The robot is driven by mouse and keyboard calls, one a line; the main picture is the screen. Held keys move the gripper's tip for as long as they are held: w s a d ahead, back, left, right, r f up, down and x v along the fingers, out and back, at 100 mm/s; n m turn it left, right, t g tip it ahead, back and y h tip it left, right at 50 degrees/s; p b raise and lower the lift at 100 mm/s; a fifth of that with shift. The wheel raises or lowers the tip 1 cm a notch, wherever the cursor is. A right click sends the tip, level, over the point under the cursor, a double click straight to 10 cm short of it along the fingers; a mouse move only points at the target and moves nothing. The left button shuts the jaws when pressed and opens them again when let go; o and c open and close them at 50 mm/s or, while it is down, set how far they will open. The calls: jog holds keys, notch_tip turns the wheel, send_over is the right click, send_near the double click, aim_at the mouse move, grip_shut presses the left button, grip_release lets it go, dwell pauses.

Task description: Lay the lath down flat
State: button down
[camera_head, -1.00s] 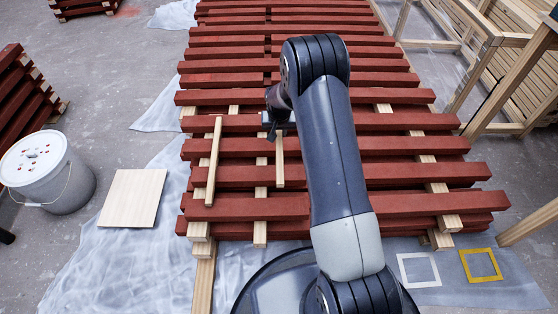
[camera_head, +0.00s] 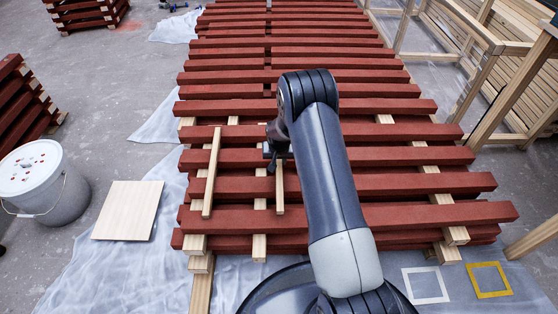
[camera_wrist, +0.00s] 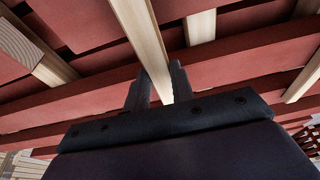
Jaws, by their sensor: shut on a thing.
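My gripper (camera_head: 275,152) is shut on a pale wooden lath (camera_head: 280,190), above the red battens (camera_head: 330,160). The lath runs from the jaws toward the near side of the stack. In the wrist view the lath (camera_wrist: 141,32) passes between both fingers (camera_wrist: 158,86) and extends up over the red battens. The arm and gripper hide its far end in the head view. I cannot tell whether its near end touches a batten. A second pale strip (camera_head: 211,172) lies across the battens to the left, apart from the held one.
Pale spacers (camera_head: 259,246) show between the layers of red battens. A white bucket (camera_head: 45,190) and a pale board (camera_head: 127,210) are on the left. A white frame (camera_head: 425,285) and a yellow frame (camera_head: 489,279) lie at the front right. Timber framing (camera_head: 490,85) stands at the right.

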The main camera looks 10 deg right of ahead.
aim_at(279, 169)
jog(key=shift+f+b, duration=0.5)
jog(key=shift+f, duration=0.15)
jog(key=c, duration=1.2)
grip_release()
jog(key=shift+r, duration=0.15)
jog(key=shift+r+p, duration=0.6)
jog(key=shift+p, duration=0.15)
jog(key=p+v, duration=0.3)
jog(key=v, duration=0.8)
jog(key=shift+r+p, duration=0.4)
